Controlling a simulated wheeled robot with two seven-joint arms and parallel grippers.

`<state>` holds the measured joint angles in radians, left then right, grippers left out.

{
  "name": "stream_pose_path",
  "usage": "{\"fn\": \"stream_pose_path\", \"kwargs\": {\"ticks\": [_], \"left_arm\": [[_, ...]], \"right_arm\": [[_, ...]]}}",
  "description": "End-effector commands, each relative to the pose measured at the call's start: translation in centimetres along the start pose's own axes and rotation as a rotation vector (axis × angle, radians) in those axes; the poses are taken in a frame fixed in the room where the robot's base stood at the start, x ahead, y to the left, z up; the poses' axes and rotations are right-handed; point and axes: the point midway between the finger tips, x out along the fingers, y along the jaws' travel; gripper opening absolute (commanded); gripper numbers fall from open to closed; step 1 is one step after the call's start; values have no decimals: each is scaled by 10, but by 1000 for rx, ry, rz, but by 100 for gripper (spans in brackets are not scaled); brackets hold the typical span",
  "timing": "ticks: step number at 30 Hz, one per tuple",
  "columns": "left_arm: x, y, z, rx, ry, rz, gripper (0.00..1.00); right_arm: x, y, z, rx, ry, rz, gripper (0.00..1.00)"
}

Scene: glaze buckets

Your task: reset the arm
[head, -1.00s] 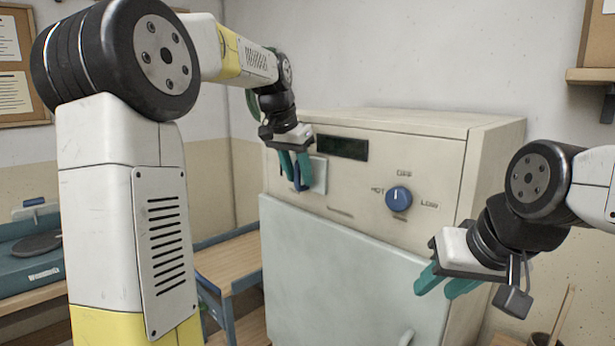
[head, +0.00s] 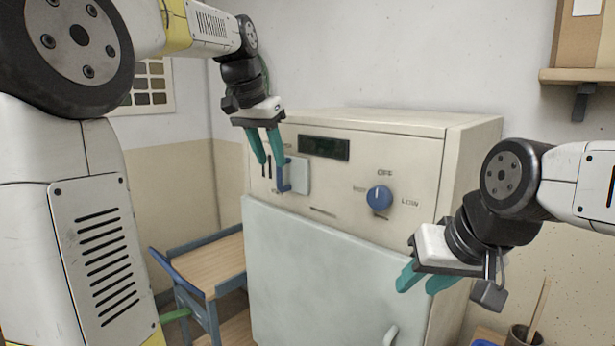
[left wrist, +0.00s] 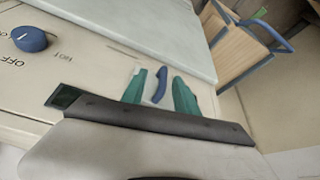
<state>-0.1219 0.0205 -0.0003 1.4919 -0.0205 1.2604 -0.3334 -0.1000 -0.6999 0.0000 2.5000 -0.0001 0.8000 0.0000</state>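My left gripper (head: 266,160) is open and empty in front of the upper left of the cream cabinet's (head: 470,150) panel. Its teal fingers hang down, close to a blue handle (head: 285,176) on a pale plate (head: 302,175). In the left wrist view, the blue handle (left wrist: 160,85) shows between the two parted fingers (left wrist: 159,82); they do not appear closed on it. My right gripper (head: 420,280) is open and empty in front of the cabinet's lower right door. A blue knob (head: 379,198) sits on the panel near the words OFF and LOW.
A wall shelf (head: 580,76) is at upper right. A pot (head: 525,336) stands at lower right.

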Motion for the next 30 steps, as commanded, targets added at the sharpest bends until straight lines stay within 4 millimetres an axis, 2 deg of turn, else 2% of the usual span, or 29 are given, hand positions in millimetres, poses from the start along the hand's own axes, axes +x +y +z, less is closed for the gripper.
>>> {"fn": "stream_pose_path", "kwargs": {"ticks": [2,5,9,12,15,18,21,30], "left_arm": [[-6,10,30,-41,23,-6,36],[-6,26,77,-110,56,-12,36],[8,50,145,-207,103,-18,36],[23,66,189,-268,132,-20,36],[38,78,222,-315,154,-20,36],[49,86,242,-345,167,-20,36],[55,89,251,-358,174,-20,36],[56,90,253,-361,173,-20,36]], "right_arm": [[0,0,0,0,0,0,36],[0,0,0,0,0,0,36],[0,0,0,0,0,0,36],[0,0,0,0,0,0,36],[0,0,0,0,0,0,36],[0,0,0,0,0,0,36],[0,0,0,0,0,0,36],[0,0,0,0,0,0,36]]}}
